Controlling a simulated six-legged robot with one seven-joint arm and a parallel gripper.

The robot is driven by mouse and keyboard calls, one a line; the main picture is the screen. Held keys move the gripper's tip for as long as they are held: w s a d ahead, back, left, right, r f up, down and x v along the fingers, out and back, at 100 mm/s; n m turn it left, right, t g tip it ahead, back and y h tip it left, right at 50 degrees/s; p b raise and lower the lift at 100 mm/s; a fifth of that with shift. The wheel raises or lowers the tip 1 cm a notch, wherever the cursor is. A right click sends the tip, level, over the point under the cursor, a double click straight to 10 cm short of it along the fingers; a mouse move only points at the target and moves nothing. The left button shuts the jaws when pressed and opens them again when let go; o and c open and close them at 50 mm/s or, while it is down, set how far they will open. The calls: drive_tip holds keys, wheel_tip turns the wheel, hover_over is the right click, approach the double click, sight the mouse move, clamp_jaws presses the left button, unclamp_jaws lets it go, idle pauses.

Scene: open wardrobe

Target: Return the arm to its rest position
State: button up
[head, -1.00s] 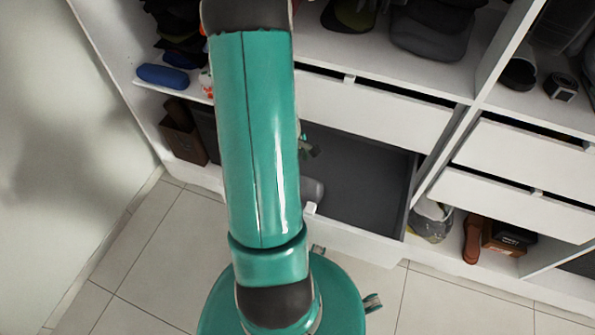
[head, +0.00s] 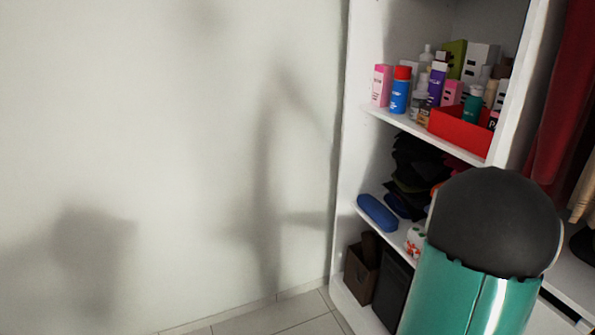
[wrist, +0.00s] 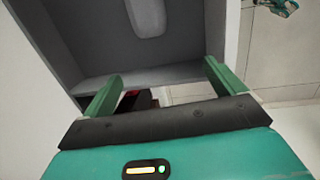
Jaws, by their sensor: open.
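My gripper (wrist: 160,88) shows in the wrist view with its two green fingers wide apart and nothing between them. It is open over a grey open drawer (wrist: 85,35). A grey rounded object (wrist: 148,18) lies in that drawer at the top of the wrist view. In the head view a teal and black part of my arm (head: 470,290) stands at the lower right. My gripper is outside the head view.
A white wardrobe (head: 352,130) stands right of a bare wall (head: 170,130). Its shelves hold bottles, a red box (head: 460,131), a blue case (head: 377,212) and a brown box (head: 360,275). Red clothing (head: 568,100) hangs at the right. Tiled floor (head: 275,320) shows below.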

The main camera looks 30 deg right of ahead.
drive_tip(key=w+a+r+t+h, duration=0.1)
drive_tip(key=w+a+r+t, duration=0.2)
drive_tip(key=w+a+r, duration=1.05)
drive_tip(key=s+a+r+t, duration=0.1)
drive_tip(key=a+r, duration=0.3)
drive_tip(key=a, duration=0.3)
drive_tip(key=s+a+r+t+y, duration=0.1)
drive_tip(key=a+r, duration=0.3)
drive_tip(key=a, duration=0.4)
drive_tip(key=s+a+r+n+t+y, duration=0.1)
drive_tip(key=a+r, duration=0.3)
drive_tip(key=a, duration=0.4)
drive_tip(key=shift+s+t, duration=0.5)
drive_tip(key=shift+s, duration=0.35)
